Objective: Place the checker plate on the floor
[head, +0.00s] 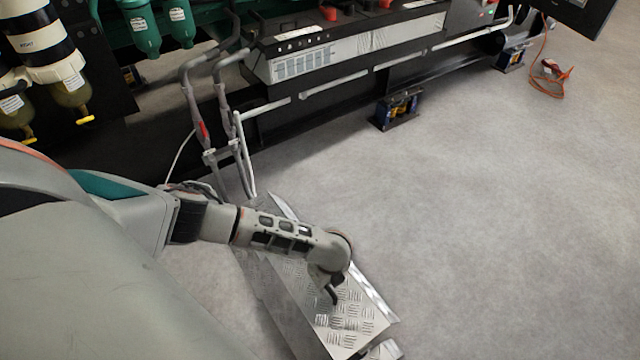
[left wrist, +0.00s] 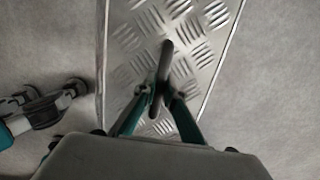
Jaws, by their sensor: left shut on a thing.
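The checker plate (head: 350,318) is a silver metal panel with a raised tread pattern, at the bottom centre of the head view. It also fills the middle of the left wrist view (left wrist: 205,55). A dark upright handle (left wrist: 166,60) stands out from its face. My left gripper (head: 328,292) is over the plate. In the left wrist view its teal fingers (left wrist: 156,95) are shut on this handle. The plate's lower end is near the picture edge, and I cannot tell whether its underside touches the floor. My right gripper is not in view.
A grey tubular frame (head: 215,120) stands beyond the plate, against the genset skid (head: 340,105). A blue and black mount (head: 397,108) sticks out from the skid. An orange cable (head: 550,78) lies at the far right. The grey floor (head: 500,220) on the right is clear.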

